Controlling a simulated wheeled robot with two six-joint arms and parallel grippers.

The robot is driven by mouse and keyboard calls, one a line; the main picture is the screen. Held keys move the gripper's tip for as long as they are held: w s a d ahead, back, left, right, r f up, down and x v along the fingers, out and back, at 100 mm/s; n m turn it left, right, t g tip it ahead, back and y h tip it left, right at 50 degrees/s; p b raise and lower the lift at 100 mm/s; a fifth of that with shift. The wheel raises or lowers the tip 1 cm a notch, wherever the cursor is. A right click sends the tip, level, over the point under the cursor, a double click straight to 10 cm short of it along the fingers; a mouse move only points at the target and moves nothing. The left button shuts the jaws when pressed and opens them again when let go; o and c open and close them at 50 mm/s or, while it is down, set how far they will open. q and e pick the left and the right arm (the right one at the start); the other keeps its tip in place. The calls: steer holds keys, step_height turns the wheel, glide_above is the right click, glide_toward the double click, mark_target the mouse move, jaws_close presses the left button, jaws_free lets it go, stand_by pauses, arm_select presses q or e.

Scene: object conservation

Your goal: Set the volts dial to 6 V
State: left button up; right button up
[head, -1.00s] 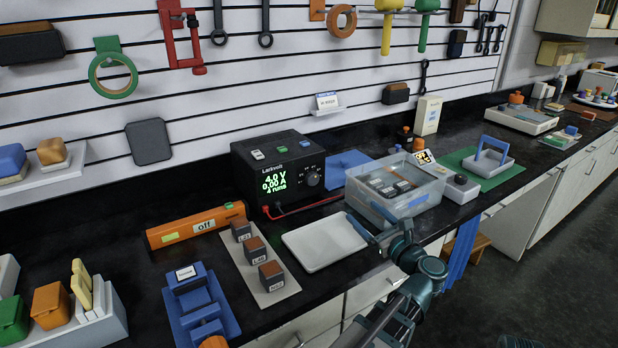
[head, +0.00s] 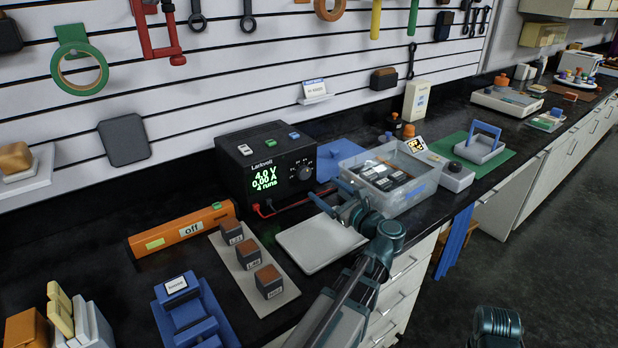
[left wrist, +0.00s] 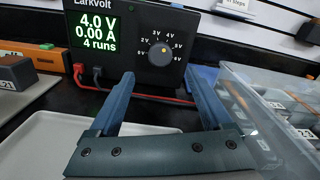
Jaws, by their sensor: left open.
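The volts dial (left wrist: 161,54) is a round grey knob on the front of the black Larkvolt power supply (head: 268,150). The dial also shows in the head view (head: 305,173). The green display (left wrist: 99,31) reads 4.0 V, 0.00 A, 4 runs. My left gripper (head: 335,196) is open and empty in front of the supply. In the left wrist view its blue fingers (left wrist: 160,80) stand apart, with the dial beyond and between them, not touched. My right gripper is out of view.
A clear bin (left wrist: 265,110) of labelled blocks stands close right of my left gripper. A pale tray (head: 318,243) lies below it. Red and black leads (left wrist: 145,97) run from the supply. An orange bar (head: 180,231) marked off lies left.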

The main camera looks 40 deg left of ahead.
mark_target(306, 175)
arm_select(q)
steer(key=x, duration=0.8)
steer(key=shift+w+a, duration=0.1)
jaws_close()
stand_by(0.4)
steer(key=m, duration=0.7)
steer(key=shift+m, duration=0.4)
steer(key=m, duration=0.6)
steer(key=shift+m, duration=0.3)
